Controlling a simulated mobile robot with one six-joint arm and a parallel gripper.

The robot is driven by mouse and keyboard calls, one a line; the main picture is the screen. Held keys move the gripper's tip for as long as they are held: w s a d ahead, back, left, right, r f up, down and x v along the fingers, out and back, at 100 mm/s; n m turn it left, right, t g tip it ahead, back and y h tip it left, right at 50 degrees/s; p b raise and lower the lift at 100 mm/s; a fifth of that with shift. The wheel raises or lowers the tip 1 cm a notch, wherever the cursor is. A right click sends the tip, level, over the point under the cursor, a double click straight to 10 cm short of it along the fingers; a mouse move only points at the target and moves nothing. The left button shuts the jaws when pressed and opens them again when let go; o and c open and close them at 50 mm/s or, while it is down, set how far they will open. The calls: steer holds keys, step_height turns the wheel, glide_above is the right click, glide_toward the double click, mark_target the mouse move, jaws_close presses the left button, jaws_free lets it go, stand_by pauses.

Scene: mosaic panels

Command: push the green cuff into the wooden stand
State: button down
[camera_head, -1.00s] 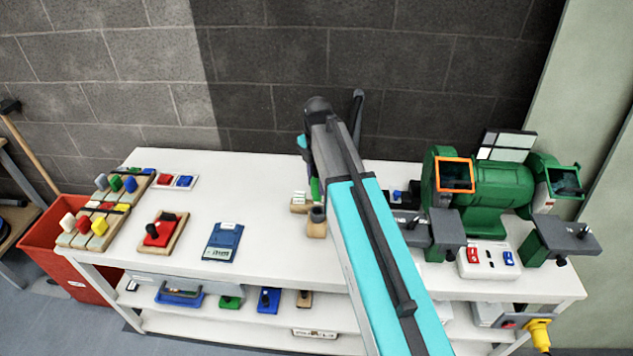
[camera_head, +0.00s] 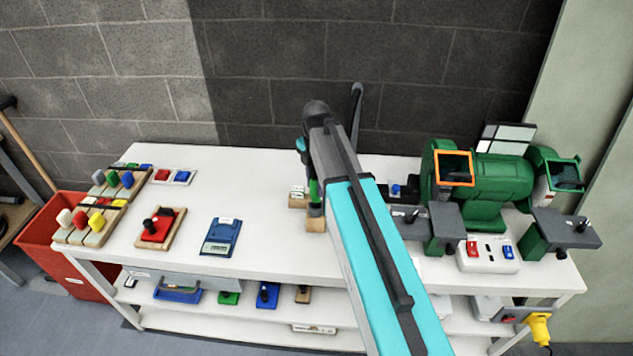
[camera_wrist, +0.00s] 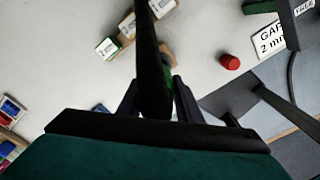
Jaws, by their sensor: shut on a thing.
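The green cuff (camera_head: 314,190) is a small upright piece just left of my arm in the head view. A bit of its green also shows between the fingers in the wrist view (camera_wrist: 167,76). My gripper (camera_wrist: 160,100) is shut on the cuff. The wooden stand (camera_head: 316,225) is a small wooden block with a dark upper part, on the white bench. The cuff's lower end is right at the stand's dark top; I cannot tell how far in it is. My arm and fingers hide much of the contact.
Small labelled wooden blocks (camera_head: 297,197) stand just behind and left of the stand. A green bench grinder (camera_head: 495,190) stands to the right. A blue scale (camera_head: 222,238) lies to the left, with clear white bench (camera_head: 265,215) between. A red knob (camera_wrist: 230,62) shows in the wrist view.

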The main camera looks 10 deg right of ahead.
mark_target(316, 194)
steer(key=shift+f, duration=0.5)
stand_by(2.1)
steer(key=shift+f+b, duration=0.75)
steer(key=shift+f, duration=1.25)
stand_by(0.8)
steer(key=c, duration=1.2)
jaws_free()
steer(key=shift+r, duration=0.2)
steer(key=shift+r+b, duration=1.95)
steer(key=shift+r, duration=4.75)
